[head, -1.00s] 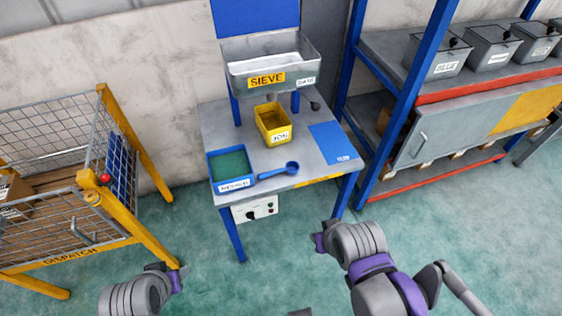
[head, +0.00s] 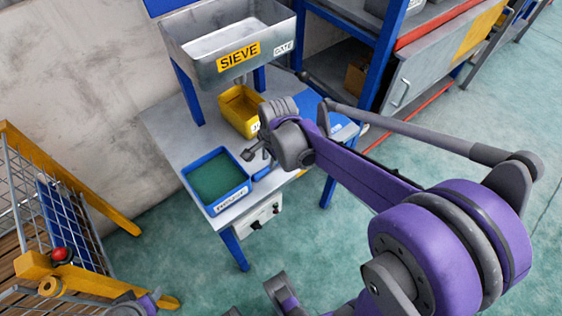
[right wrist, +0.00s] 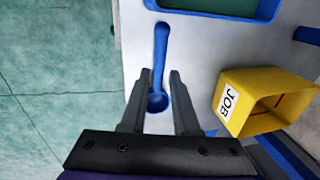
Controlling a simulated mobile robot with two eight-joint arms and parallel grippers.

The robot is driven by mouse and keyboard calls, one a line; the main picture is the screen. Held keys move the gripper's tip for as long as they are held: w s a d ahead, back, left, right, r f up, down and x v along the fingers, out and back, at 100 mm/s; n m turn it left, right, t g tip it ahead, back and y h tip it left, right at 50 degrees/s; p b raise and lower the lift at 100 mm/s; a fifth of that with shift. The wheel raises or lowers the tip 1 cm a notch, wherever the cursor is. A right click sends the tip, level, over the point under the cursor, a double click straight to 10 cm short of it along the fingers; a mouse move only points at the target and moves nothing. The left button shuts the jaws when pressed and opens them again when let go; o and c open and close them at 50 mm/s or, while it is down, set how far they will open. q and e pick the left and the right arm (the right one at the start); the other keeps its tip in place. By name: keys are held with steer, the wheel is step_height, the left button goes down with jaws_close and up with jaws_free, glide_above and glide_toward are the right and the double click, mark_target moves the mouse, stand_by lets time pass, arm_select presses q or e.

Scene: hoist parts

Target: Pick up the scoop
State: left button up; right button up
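The blue scoop lies on the grey table beside the blue tray. In the right wrist view its handle (right wrist: 161,45) points up the picture and its round bowl (right wrist: 158,101) lies between my two fingers. In the head view my right gripper covers most of it; a bit of blue (head: 262,172) shows by the tray. My right gripper (head: 250,155) is over the table's front part; in the right wrist view it is open (right wrist: 160,78), fingers on either side of the scoop, with contact unclear. My left arm (head: 135,303) shows at the lower left, its fingers not clear.
A blue tray (head: 216,205) with green contents stands left of the gripper. A yellow JOB box (head: 238,112) stands behind it, also in the right wrist view (right wrist: 262,101). The sieve (head: 230,55) stands over the table's back. A yellow-framed cage (head: 70,180) is at the left.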

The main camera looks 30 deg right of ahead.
steer(key=shift+f, duration=0.65)
steer(key=f, duration=0.2)
steer(key=w+f+b, duration=0.1)
steer(key=f, duration=0.1)
steer(key=shift+w+f, duration=0.1)
steer(key=shift+f, duration=0.3)
jaws_close()
